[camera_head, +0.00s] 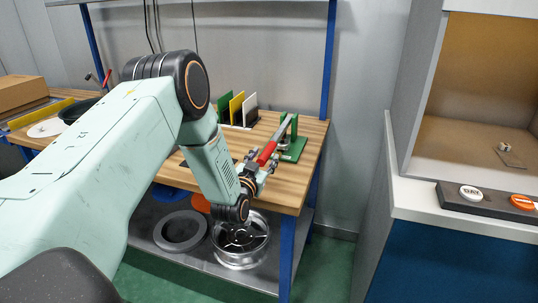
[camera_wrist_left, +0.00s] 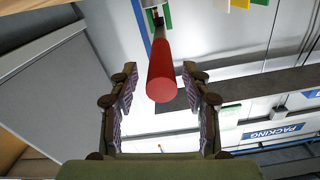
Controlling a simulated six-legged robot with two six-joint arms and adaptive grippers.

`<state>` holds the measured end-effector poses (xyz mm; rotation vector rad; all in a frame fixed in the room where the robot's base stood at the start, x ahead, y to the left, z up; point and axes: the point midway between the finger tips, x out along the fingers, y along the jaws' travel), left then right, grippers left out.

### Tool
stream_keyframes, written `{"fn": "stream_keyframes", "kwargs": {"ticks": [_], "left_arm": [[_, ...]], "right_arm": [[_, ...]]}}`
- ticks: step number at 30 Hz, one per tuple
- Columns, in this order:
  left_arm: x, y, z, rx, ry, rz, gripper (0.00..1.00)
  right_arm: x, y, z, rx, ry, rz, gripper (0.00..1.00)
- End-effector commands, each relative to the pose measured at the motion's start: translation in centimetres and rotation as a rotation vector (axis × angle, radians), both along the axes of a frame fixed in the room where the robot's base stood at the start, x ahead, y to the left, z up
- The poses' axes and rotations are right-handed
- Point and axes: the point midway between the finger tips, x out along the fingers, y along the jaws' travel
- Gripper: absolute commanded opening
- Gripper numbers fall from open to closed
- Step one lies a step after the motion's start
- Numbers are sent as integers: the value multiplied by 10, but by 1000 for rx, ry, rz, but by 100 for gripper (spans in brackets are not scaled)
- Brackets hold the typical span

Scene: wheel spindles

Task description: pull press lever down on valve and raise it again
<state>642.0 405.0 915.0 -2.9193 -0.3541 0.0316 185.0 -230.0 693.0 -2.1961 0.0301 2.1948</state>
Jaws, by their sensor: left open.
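The press (camera_head: 292,148) is green and stands near the right end of the wooden bench. Its lever has a grey bar and a red handle (camera_head: 267,153), which slopes down toward my left gripper (camera_head: 262,161). My left gripper is open. In the left wrist view the round end of the red handle (camera_wrist_left: 161,80) faces the camera, between the two fingertips of my left gripper (camera_wrist_left: 160,72), with a gap on both sides. I cannot make out a valve under the press. My right gripper is not in view.
The bench top (camera_head: 313,135) has green, yellow and white panels (camera_head: 237,108) behind my arm. A metal wheel rim (camera_head: 241,242) and a grey ring (camera_head: 180,231) lie on the lower shelf. A cabinet with a white ledge (camera_head: 460,222) stands on the right.

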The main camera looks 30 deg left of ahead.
Motion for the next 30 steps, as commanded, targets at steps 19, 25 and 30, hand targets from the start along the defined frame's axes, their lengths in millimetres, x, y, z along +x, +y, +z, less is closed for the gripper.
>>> {"fn": "stream_keyframes", "kwargs": {"ticks": [19, 25, 30], "left_arm": [[32, 3, 0, -1, 1, -2, 46], [32, 3, 0, -1, 0, -2, 29], [32, 3, 0, -1, 0, -1, 15]], "right_arm": [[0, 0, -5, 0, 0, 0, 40], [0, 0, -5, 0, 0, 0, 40], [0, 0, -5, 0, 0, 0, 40]]}}
